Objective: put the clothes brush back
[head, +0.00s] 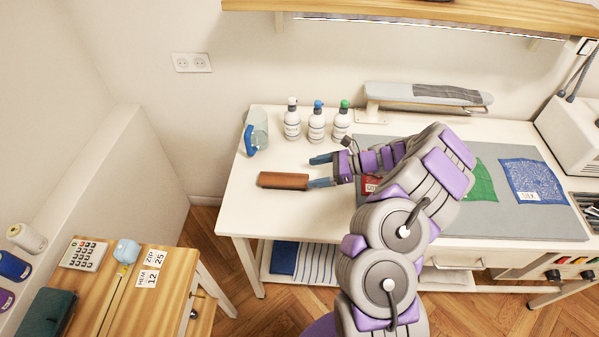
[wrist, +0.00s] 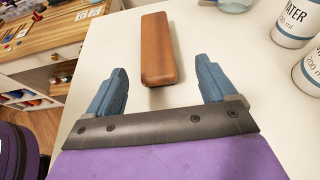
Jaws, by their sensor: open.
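A long brown wooden piece (head: 283,181) with rounded edges lies flat near the left end of the white table. It may be the clothes brush, but no bristles show. In the wrist view the brown piece (wrist: 157,50) is ahead of my gripper (wrist: 161,80), its near end around the line between the fingertips. My gripper (head: 321,171) is open, with blue fingers pointing left, just right of the piece in the head view. Nothing is held. Whether a finger touches the piece is not clear.
Three capped bottles (head: 316,124) and a clear jug (head: 257,131) stand behind the piece. A grey mat (head: 520,226) with coloured cloths lies right, partly behind my arm. A sleeve board (head: 428,95) stands at the back. The white tabletop (head: 250,205) is bare at front left.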

